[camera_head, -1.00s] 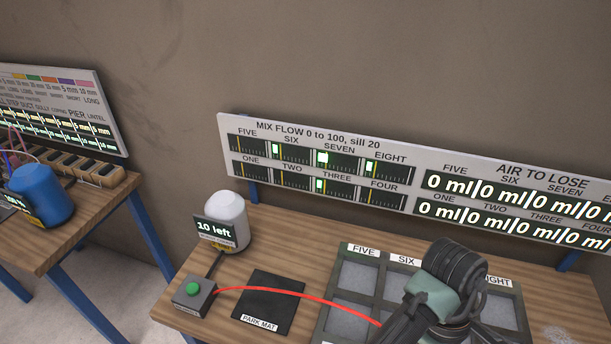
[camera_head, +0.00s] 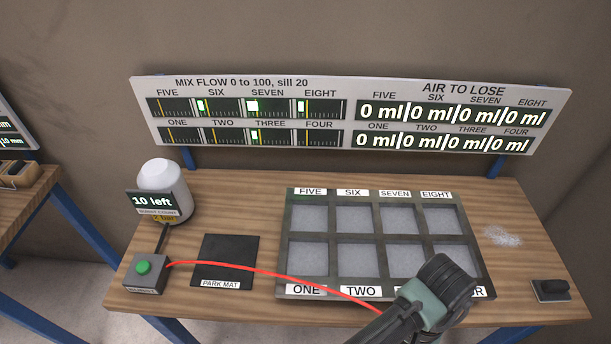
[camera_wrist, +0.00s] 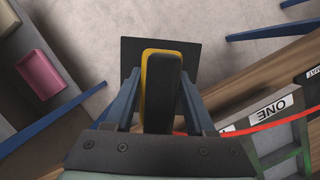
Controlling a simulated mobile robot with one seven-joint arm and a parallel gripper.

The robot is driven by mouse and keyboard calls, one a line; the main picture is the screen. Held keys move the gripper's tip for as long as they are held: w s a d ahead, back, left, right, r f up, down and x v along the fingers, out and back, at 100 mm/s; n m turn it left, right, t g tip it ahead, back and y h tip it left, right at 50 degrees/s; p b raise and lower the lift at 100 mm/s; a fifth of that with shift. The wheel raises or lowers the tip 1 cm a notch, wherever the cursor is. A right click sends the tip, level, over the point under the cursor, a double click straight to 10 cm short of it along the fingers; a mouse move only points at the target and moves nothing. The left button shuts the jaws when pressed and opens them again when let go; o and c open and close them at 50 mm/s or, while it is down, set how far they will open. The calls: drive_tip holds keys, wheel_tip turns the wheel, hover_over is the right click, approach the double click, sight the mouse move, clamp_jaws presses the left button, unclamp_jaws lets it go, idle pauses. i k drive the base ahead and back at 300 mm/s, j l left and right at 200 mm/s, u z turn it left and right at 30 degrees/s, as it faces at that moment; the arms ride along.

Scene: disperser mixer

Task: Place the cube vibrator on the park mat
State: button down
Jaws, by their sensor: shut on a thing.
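The cube vibrator (camera_wrist: 161,92), a yellow and black body with a dark square plate, is between my gripper's fingers (camera_wrist: 160,105) in the wrist view. My gripper is shut on it, and bare floor shows beyond the plate. In the head view my wrist (camera_head: 440,295) is at the front right of the mould; the fingers and vibrator are hidden there. The park mat (camera_head: 225,255) is a black, empty square left of the mould, well left of my wrist. Its label also shows at the right edge of the wrist view (camera_wrist: 313,74).
The eight-cell mould (camera_head: 381,243) fills the bench middle. A white bottle (camera_head: 163,190) stands behind the box. A small dark block (camera_head: 551,289) lies at the right.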

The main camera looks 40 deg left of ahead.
sight(227, 258)
drive_tip(key=k+j+u, duration=0.1)
drive_tip(key=k+u, duration=0.2)
drive_tip(key=k, duration=0.25)
drive_tip(key=u, duration=1.25)
drive_tip(key=i+l+u, duration=0.15)
drive_tip(key=l+u, duration=0.15)
drive_tip(key=u, duration=0.15)
drive_tip(key=i+l+u, duration=0.1)
drive_tip(key=l+u, duration=0.3)
drive_tip(key=i+l, duration=0.1)
drive_tip(key=l, duration=0.3)
drive_tip(key=i+l, duration=0.1)
drive_tip(key=l, duration=0.3)
drive_tip(key=i+l, duration=0.1)
drive_tip(key=l, duration=0.65)
drive_tip(key=i+l, duration=0.15)
drive_tip(key=l, duration=0.25)
